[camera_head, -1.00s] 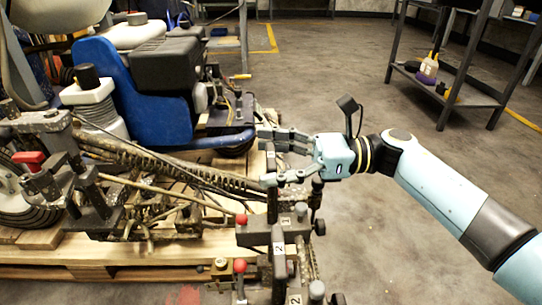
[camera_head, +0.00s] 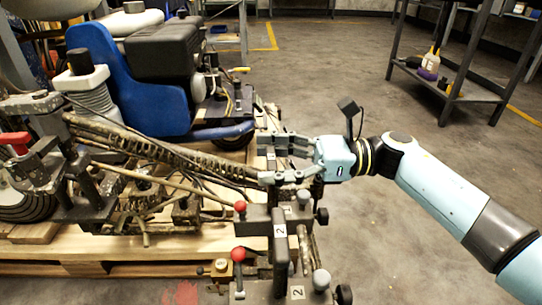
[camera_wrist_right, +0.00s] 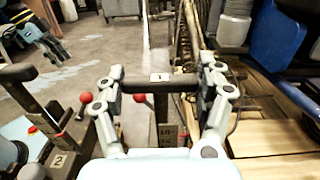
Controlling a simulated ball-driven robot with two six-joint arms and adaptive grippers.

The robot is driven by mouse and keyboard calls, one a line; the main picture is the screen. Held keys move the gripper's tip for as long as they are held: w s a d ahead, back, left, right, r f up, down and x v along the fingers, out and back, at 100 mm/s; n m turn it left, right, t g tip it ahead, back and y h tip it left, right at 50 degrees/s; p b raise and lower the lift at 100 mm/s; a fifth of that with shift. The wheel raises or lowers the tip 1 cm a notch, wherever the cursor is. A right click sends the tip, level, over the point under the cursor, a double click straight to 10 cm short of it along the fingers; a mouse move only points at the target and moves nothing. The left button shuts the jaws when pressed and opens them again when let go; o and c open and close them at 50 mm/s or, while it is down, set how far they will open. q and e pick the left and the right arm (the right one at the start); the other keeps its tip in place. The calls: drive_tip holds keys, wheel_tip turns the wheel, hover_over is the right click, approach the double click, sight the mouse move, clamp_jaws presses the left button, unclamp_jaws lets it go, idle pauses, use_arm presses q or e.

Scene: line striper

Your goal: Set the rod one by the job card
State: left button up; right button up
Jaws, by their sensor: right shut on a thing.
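My right gripper (camera_head: 278,162) is shut on the black handle of rod one in the head view. In the right wrist view its two fingers (camera_wrist_right: 160,92) close at either side of that handle (camera_wrist_right: 160,87), which carries a white "1" label. A second black handle (camera_head: 280,245), labelled "2", stands nearer in the head view. A red knob (camera_head: 240,206) and a grey knob (camera_head: 304,198) sit by rod one's bracket. What looks like my left gripper (camera_wrist_right: 32,32) is small at the upper left of the wrist view; its jaws are unclear. I see no job card.
A second red knob (camera_head: 238,254) marks bracket two. A dark shelf (camera_head: 460,88) with bottles stands at right. The floor between is clear.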

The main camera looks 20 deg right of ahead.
drive_tip(key=shift+s+f, duration=0.1)
drive_tip(key=shift+f, duration=0.2)
drive_tip(key=o, duration=1.4)
drive_tip(key=shift+f, duration=0.1)
drive_tip(key=shift+o, duration=1.4)
drive_tip(key=v, duration=1.2)
